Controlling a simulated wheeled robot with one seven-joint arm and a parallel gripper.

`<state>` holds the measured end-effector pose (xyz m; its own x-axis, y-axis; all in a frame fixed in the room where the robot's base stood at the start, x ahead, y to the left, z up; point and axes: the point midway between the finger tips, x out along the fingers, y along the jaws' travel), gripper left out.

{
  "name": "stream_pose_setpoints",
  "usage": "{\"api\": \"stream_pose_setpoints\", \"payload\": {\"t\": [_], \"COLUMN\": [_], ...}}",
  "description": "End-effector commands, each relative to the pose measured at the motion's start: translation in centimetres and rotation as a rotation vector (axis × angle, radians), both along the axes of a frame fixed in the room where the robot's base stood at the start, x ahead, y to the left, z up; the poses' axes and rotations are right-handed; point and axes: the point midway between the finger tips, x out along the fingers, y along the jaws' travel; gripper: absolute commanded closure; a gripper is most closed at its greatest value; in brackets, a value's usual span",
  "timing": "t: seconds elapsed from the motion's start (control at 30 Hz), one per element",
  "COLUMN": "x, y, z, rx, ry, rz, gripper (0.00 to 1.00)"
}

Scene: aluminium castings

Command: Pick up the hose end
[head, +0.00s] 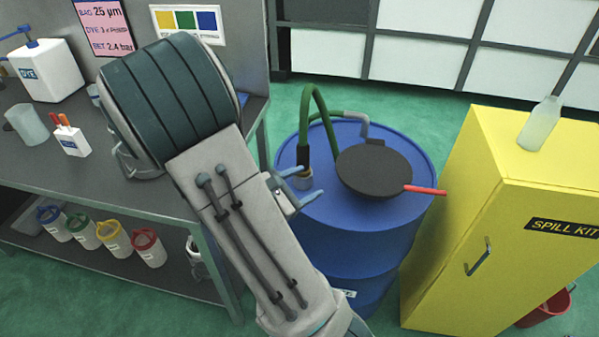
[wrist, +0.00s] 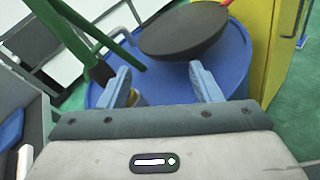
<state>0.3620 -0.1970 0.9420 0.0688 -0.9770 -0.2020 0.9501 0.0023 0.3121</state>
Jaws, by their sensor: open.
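A green hose (head: 318,98) arches over the blue drum (head: 345,255) and comes down to a dark hose end (head: 303,156) above a brass-coloured fitting (head: 303,183) on the drum's top. My gripper (head: 312,181) is open and low over the drum top, its blue fingers beside the fitting. In the wrist view the open gripper (wrist: 159,70) has nothing clearly between its fingertips. The hose end (wrist: 102,72) shows there left of the left finger. The fitting is partly hidden behind that finger.
A dark round lid or pan (head: 373,170) with a red handle (head: 425,190) lies on the drum right of the hose. A yellow spill kit cabinet (head: 490,210) bearing a bottle (head: 540,124) stands right. A grey workbench (head: 75,180) is left.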

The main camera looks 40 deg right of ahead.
Motion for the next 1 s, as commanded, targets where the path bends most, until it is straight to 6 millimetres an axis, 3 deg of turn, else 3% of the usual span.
{"api": "stream_pose_setpoints", "payload": {"t": [0.03,0.2,0.43,0.8,1.0], "x": [1.2,4.6,6.7,9.6,10.3], "y": [0.0,0.6,0.9,-5.0,-6.5], "z": [-1.4,-3.3,-4.4,-4.2,-4.2], "rx": [-0.06,-0.208,-0.279,-0.282,-0.279], "ry": [0.058,0.193,0.262,0.264,0.263], "rz": [0.072,0.281,0.399,0.4,0.403], "gripper": [0.42,0.42,0.42,0.42,0.42]}}
